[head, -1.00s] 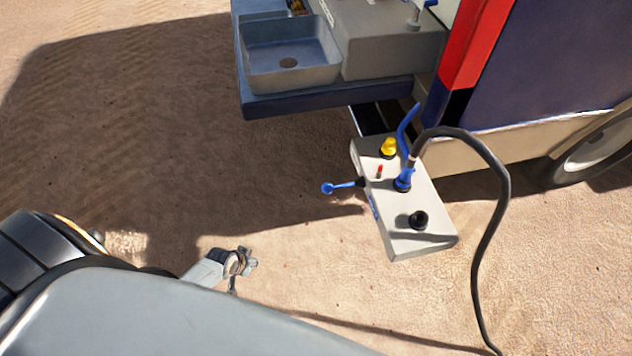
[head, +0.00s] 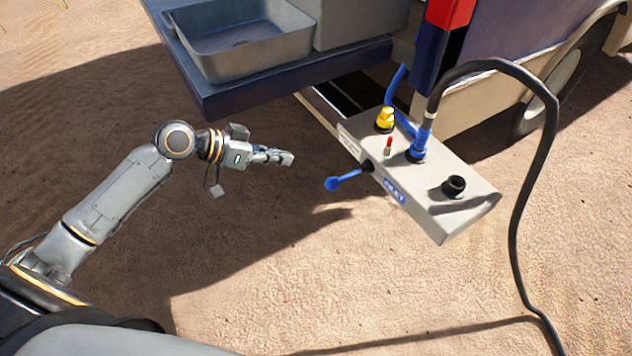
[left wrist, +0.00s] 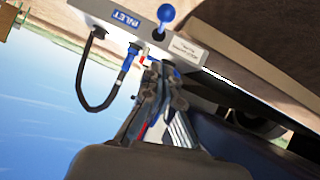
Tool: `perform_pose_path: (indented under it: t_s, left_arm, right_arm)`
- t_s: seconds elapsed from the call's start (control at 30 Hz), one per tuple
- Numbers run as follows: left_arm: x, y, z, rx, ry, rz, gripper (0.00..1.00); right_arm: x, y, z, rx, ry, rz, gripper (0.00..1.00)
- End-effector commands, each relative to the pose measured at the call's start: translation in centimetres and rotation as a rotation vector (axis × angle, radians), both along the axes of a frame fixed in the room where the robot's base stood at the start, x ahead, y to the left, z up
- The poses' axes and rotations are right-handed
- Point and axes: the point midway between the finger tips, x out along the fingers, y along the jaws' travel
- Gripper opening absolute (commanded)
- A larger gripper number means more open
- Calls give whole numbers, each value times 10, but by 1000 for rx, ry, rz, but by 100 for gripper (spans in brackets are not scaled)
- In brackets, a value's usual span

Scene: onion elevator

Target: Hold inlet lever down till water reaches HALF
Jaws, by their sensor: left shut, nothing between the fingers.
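The inlet lever (head: 345,179) is a blue rod with a round knob. In the left wrist view the lever's blue knob (left wrist: 166,13) shows at the top, near the INLET label (left wrist: 127,19). My left gripper (head: 288,158) is shut and empty, to the left of the box and a little up and left of the knob, apart from it. My right gripper is not in view. No water level shows.
A black hose (head: 552,120) arches from the blue fitting (head: 420,145) on the box to the ground. A yellow cap (head: 385,118) and small red part (head: 389,145) stand on top. A sink (head: 240,40) sits on the blue shelf (head: 290,82) behind. Open sand lies in front.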

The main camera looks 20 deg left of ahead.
Motion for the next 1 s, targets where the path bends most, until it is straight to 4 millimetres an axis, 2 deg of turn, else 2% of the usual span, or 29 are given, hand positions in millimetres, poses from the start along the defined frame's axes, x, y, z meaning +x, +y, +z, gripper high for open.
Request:
perform_pose_path:
  t_s: [0.33, 0.5, 0.97, 1.0]
  left_arm:
    - [-1, -1, 2, -1, -2, -5, 0]
    - [7, -8, -4, -5, -2, -4, 0]
    - [59, -66, -54, -5, -2, -3, 0]
    - [57, -66, -64, -4, 2, -3, 0]
  right_arm:
    - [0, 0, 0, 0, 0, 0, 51]
    - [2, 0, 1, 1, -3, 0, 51]
    - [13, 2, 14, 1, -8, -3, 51]
    - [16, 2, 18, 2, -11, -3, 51]
